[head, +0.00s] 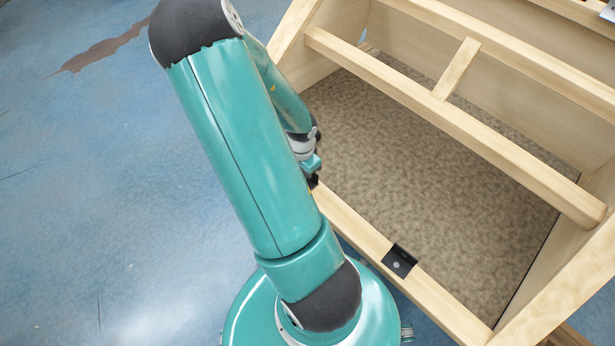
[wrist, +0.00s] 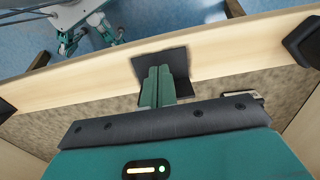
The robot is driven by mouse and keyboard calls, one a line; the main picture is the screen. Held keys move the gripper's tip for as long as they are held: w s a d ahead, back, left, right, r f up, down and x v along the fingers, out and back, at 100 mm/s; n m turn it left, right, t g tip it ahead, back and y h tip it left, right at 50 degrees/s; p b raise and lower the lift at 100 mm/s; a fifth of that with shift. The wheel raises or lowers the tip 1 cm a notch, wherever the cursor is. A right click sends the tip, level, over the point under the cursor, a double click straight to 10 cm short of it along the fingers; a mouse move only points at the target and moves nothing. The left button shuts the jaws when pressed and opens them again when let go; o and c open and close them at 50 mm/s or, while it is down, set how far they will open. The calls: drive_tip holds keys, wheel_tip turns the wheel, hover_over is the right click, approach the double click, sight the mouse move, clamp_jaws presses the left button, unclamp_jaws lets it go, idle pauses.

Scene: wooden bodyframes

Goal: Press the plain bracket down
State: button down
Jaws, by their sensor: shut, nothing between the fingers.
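My gripper (wrist: 160,72) is shut and empty, its teal fingers side by side. In the wrist view its tips lie over a plain black bracket (wrist: 174,57) on the pale wooden rail. The fingers hide part of that bracket, and I cannot tell whether they touch it. In the head view my gripper (head: 314,180) is small and partly behind my arm, at the near rail's left part. A black bracket with a grey round spot (head: 399,260) sits farther right on that rail.
The wooden frame (head: 450,120) has a speckled brown panel (head: 430,170) inside and a crossbar above it. Another black piece (wrist: 303,40) stands at the wrist view's right edge. Open blue floor (head: 90,190) lies left of the frame.

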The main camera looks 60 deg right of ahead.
drive_tip(key=shift+f, duration=0.8)
idle(0.8)
drive_tip(key=shift+r, duration=0.1)
idle(0.5)
drive_tip(key=shift+r, duration=3.4)
